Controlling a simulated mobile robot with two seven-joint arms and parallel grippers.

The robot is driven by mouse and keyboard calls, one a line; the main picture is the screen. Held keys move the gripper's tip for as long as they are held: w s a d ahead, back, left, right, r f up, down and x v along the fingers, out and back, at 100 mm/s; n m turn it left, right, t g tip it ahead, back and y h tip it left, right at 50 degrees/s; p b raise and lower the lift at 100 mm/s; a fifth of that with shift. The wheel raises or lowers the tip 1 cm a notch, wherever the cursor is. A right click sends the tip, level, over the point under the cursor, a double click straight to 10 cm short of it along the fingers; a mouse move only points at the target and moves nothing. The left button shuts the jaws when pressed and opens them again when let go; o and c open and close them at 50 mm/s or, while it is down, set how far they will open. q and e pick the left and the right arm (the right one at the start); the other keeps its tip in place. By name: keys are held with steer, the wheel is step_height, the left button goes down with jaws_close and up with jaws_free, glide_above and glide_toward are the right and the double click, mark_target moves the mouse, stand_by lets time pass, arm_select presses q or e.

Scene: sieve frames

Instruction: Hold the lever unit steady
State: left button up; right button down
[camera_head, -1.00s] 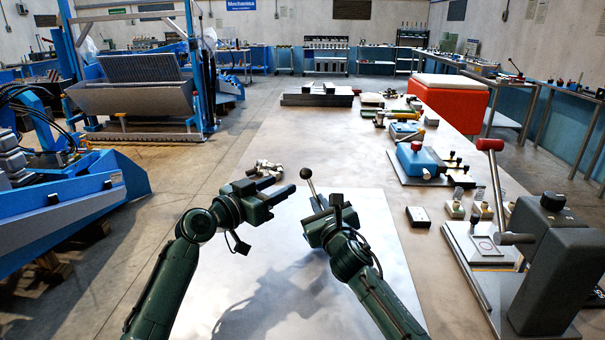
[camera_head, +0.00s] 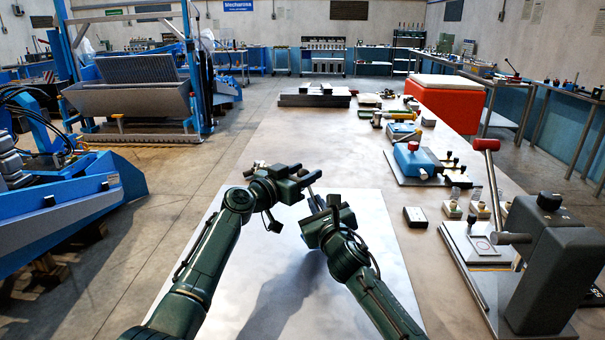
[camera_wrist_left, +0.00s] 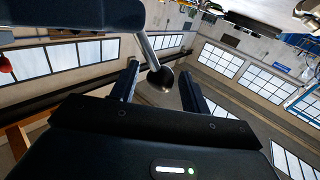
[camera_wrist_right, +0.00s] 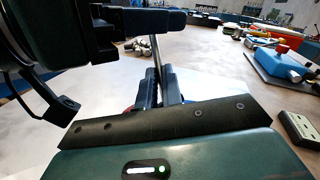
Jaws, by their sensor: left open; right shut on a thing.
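The lever unit shows as a thin metal rod with a dark ball knob (camera_wrist_left: 161,79) in the left wrist view. Its rod (camera_wrist_right: 154,56) rises from between the right fingers in the right wrist view; the lower part is hidden by the gripper. My right gripper (camera_head: 326,205) is shut on the lever unit, above the table. My left gripper (camera_head: 305,176) is open at the upper end of the lever. In the left wrist view its fingers (camera_wrist_left: 160,88) stand on either side of the knob with gaps visible.
A pale plate (camera_head: 270,275) lies on the table below both arms. A grey press with a red-knobbed lever (camera_head: 487,145) stands at the right. A small black-and-white block (camera_head: 416,217) and a blue unit (camera_head: 415,160) lie right of my grippers. The table beyond is largely clear in the middle.

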arm_select(q)
jaws_close()
stand_by(0.4)
steer(key=shift+w+d+m+g, duration=0.3)
steer(key=shift+g, duration=0.1)
steer(key=shift+a, duration=0.1)
steer(key=shift+w, duration=0.15)
stand_by(0.4)
steer(key=shift+w+d, duration=0.1)
steer(key=shift+d, duration=0.2)
